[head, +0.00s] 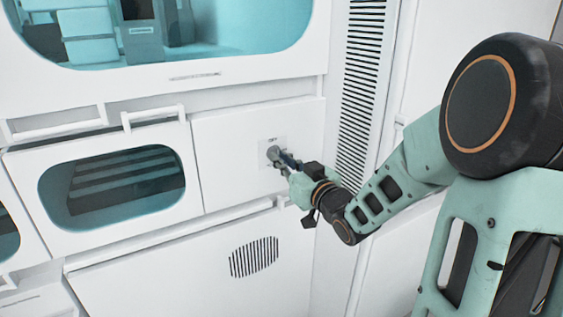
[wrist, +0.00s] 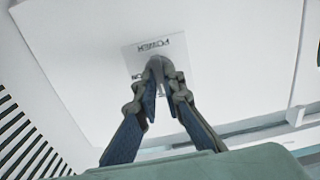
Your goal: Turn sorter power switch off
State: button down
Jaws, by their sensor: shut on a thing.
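The power switch is a grey rotary knob (head: 273,153) on a small label plate on the white front panel of the sorter, right of the lower window. In the wrist view the knob (wrist: 158,66) sits between my fingertips, on a plate (wrist: 135,55) marked "POWER", with "ON" at one side. My gripper (head: 283,160) reaches the panel from the right and is shut on the knob; its two dark blue fingers also show in the wrist view (wrist: 160,85). The knob's pointing direction and the lettering behind the fingers are partly hidden.
A window drawer with a handle (head: 155,117) is left of the switch. A larger teal window (head: 170,30) is above. A vertical vent (head: 362,85) is right of the panel, near my forearm. A lower panel with a round vent (head: 253,257) is below.

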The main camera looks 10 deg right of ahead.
jog(key=shift+r, duration=0.1)
jog(key=c, duration=2)
grip_release()
jog(key=shift+c, duration=0.2)
jog(key=v, duration=0.7)
jog(key=shift+s, duration=0.15)
